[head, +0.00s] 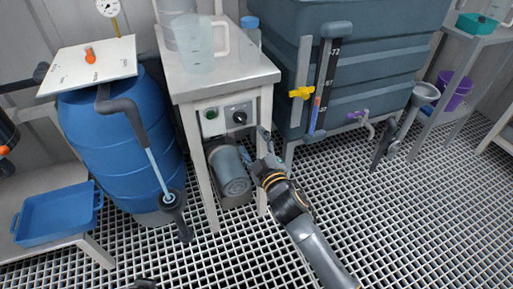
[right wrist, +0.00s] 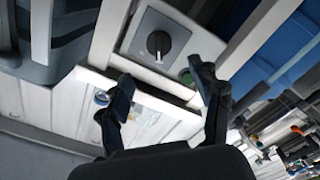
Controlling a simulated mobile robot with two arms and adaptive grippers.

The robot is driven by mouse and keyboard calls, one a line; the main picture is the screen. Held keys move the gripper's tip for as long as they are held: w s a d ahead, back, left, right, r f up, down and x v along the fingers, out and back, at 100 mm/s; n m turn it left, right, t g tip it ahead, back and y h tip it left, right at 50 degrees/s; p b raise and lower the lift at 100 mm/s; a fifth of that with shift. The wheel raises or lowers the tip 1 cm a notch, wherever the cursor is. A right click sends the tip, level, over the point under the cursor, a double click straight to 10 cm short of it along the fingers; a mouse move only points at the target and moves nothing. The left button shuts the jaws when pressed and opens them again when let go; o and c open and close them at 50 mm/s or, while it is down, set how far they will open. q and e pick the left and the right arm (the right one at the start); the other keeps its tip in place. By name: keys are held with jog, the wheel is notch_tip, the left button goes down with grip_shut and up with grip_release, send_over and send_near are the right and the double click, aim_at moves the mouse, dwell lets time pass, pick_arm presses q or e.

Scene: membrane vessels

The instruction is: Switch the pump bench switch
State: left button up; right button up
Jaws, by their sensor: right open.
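The pump bench (head: 225,75) is a pale bench with a grey control panel on its front. The panel carries a black rotary switch (head: 240,117) and a green round button (head: 211,114). In the right wrist view, the switch (right wrist: 158,42) shows a pale pointer mark beyond the fingers, and the green button (right wrist: 187,76) is partly hidden by one finger. My right gripper (head: 257,147) is open and empty, below and right of the switch, apart from it. Its spread fingers also show in the right wrist view (right wrist: 163,83).
A grey pump motor (head: 229,172) sits under the panel. A blue drum (head: 120,135) with a dark pipe stands left, a large grey tank (head: 375,60) with a yellow valve (head: 302,93) right. Grating floor is open at the right.

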jog(key=v, duration=0.2)
jog(key=shift+s+d, duration=0.1)
jog(key=shift+s, duration=0.15)
